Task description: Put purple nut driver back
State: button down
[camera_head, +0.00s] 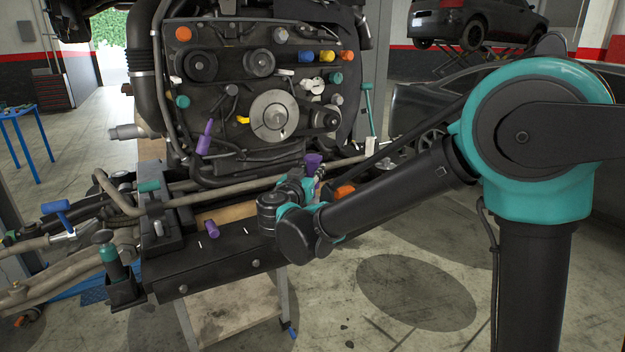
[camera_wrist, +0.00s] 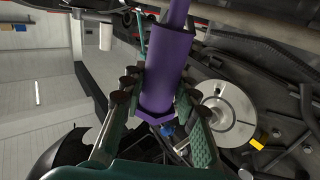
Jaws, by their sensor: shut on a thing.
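The purple nut driver (camera_wrist: 165,75) is between the fingers of my gripper (camera_wrist: 158,88) in the wrist view. It has a thick purple handle with a wider hexagonal collar and a thinner purple end running out at the top edge. My gripper is shut on the handle. In the head view, a purple end (camera_head: 313,160) stands up at my gripper (camera_head: 312,178), in front of the engine's lower right and above the cart's right side. My wrist hides most of the rest of the tool there.
The engine (camera_head: 215,105) carries coloured caps and another purple-handled piece (camera_head: 205,137). An orange piece (camera_head: 344,191) is close right of my gripper. Pipes cross at left. The floor at right is clear.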

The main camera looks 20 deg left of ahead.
jog(key=shift+f, duration=1.35)
jog(key=shift+f, duration=0.15)
jog(key=c, duration=1.2)
grip_release()
jog(key=shift+o, duration=0.2)
jog(key=s, duration=1.7)
jog(key=shift+s+a, duration=0.2)
jog(key=shift+a, duration=0.05)
